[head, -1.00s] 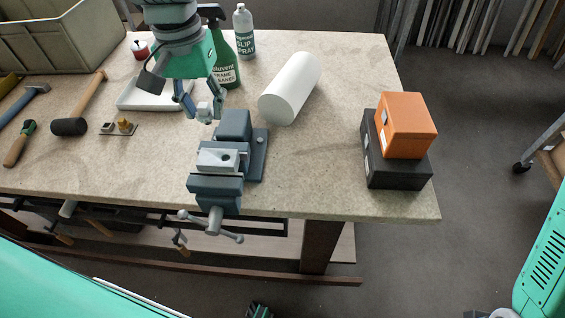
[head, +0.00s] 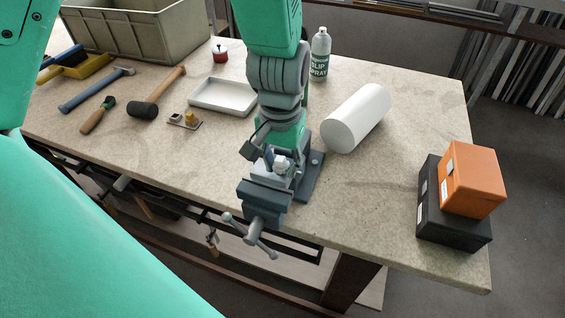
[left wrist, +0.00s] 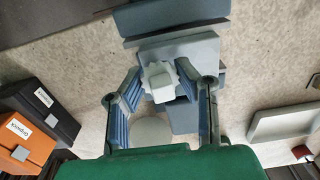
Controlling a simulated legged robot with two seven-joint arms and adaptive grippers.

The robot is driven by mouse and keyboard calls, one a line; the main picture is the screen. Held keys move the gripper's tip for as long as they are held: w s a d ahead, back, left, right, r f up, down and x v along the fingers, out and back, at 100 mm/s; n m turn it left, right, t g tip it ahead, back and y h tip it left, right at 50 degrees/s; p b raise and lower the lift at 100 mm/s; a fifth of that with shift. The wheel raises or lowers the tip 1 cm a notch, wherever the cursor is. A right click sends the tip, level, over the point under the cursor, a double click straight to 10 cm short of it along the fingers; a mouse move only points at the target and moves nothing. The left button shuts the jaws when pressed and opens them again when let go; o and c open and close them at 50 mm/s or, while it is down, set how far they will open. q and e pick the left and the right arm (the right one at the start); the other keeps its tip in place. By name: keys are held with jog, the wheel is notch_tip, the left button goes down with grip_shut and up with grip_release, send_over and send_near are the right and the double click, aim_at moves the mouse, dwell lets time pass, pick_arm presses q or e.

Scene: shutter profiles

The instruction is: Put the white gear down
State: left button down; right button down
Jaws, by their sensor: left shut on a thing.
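The white gear (head: 281,164) is small, pale and toothed, with a square knob on top in the left wrist view (left wrist: 160,81). My left gripper (head: 279,168) is shut on it, with a blue-grey finger on either side in the left wrist view (left wrist: 160,84). The gear is over the blue-grey bench vise (head: 262,196), near the light grey block (left wrist: 195,50) at its jaws. I cannot tell whether the gear touches the block. My forearm and gripper hide part of the vise in the head view. My right gripper is not in view.
A white cylinder (head: 358,118) lies right of the vise. A white tray (head: 222,110), a mallet (head: 143,108) and a small plate with fittings (head: 184,122) are to the left. A spray bottle (head: 320,58) stands behind. Orange (head: 473,180) and black (head: 446,222) boxes are stacked at the right edge.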

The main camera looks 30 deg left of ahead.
aim_at(280, 157)
pick_arm(q)
jog(key=shift+a, duration=0.1)
jog(key=c, duration=1.1)
grip_release()
jog(key=shift+f, duration=0.1)
jog(key=shift+c, duration=0.2)
jog(key=shift+a, duration=0.2)
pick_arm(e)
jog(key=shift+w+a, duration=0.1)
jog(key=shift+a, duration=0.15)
pick_arm(q)
notch_tip(280, 157, up, 12)
jog(key=shift+p, duration=0.45)
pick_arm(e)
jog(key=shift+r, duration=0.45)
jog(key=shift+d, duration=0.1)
